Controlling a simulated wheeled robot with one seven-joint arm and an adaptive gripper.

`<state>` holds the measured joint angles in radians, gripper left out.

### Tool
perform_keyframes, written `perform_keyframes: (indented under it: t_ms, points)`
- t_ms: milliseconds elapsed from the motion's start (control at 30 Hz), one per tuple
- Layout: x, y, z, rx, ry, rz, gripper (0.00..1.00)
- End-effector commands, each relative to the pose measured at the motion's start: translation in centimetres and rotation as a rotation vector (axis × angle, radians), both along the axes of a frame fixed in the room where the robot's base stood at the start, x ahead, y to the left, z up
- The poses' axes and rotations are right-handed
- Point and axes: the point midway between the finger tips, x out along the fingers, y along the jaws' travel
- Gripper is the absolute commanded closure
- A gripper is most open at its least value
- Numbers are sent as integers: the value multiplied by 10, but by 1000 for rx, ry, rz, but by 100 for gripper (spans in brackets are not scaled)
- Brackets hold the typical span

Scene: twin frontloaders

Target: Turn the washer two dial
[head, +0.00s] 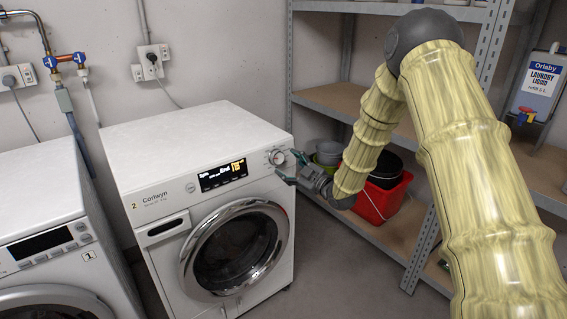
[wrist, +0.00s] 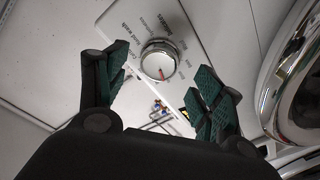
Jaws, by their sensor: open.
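Washer two (head: 195,140) is the white machine marked "2" and "Corlwyn", in the middle of the head view. Its dial (head: 277,157) is a round silver knob at the right end of the front panel. In the wrist view the dial (wrist: 158,60) shows a red pointer line and printed labels around it. My gripper (head: 293,167) is at the panel's right end, close to the dial. The fingers look apart from the dial.
Washer one (head: 50,230) stands to the left. A metal shelf unit (head: 325,95) stands behind and right, with a red bucket (head: 378,204) low down. Washer two's round door (head: 235,250) is shut below the panel and shows beside my right finger in the wrist view (wrist: 290,75).

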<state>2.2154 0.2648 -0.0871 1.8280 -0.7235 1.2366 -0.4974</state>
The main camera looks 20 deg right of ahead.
Motion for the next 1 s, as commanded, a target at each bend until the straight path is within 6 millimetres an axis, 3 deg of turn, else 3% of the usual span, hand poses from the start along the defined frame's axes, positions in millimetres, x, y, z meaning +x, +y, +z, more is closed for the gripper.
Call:
perform_keyframes:
  t_ms: [300,667,767,933,1000]
  points:
    - [32,14,-1,0,1,-1,32]
    - [36,16,0,1,1,-1,32]
    - [36,15,0,1,1,-1,45]
    - [36,15,0,1,1,-1,76]
    - [36,15,0,1,1,-1,78]
